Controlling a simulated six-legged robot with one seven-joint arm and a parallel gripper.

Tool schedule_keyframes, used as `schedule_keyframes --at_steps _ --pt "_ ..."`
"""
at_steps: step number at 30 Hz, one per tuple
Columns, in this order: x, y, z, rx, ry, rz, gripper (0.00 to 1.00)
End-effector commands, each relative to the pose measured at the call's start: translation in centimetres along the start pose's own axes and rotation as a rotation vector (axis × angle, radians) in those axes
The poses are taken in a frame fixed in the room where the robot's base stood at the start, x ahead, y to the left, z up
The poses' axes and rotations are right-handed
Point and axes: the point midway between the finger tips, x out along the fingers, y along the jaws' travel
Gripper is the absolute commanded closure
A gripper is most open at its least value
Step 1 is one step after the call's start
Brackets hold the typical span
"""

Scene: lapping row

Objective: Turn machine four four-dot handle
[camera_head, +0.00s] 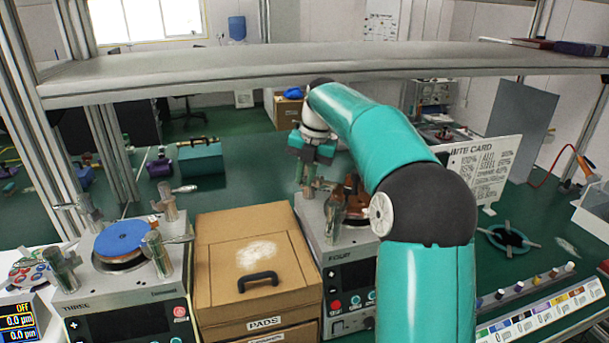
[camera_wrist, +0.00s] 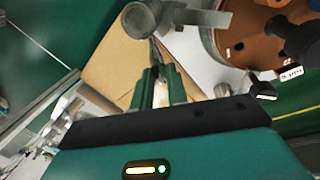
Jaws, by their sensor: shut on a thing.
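Machine four (camera_head: 350,285) stands right of centre in the head view, its front panel partly behind my arm. My gripper (camera_head: 305,178) reaches down over its back left corner. In the wrist view my gripper (camera_wrist: 160,84) is shut on a thin metal handle (camera_wrist: 153,48) that runs down between the fingers from a grey cylindrical post. The handle's dots are too small to make out. A brown round plate (camera_wrist: 220,45) of the machine lies to the right in the wrist view.
A cardboard drawer box (camera_head: 225,240) marked PADS stands left of machine four. Machine three (camera_head: 125,290) with a blue disc is further left. A grey shelf (camera_head: 330,62) spans above. A white printed card (camera_head: 485,165) stands behind my arm at right.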

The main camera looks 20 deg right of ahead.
Motion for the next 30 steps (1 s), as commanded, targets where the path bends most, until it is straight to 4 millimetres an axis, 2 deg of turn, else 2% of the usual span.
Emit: schedule_keyframes --at_steps 7,8,11,22,26,30 --pt "-0.1 0.0 0.1 -0.001 -0.003 0.001 1.0" --pt "-0.1 0.0 0.1 -0.001 -0.003 0.001 0.81" --pt "-0.1 0.0 0.0 -0.002 -0.002 0.001 0.63" --pt "-0.5 0.0 0.0 -0.001 -0.002 0.001 0.63" --pt "-2.2 0.0 0.1 -0.001 -0.004 0.002 0.63" --pt "-5.1 0.1 0.1 -0.001 -0.006 0.003 0.63"
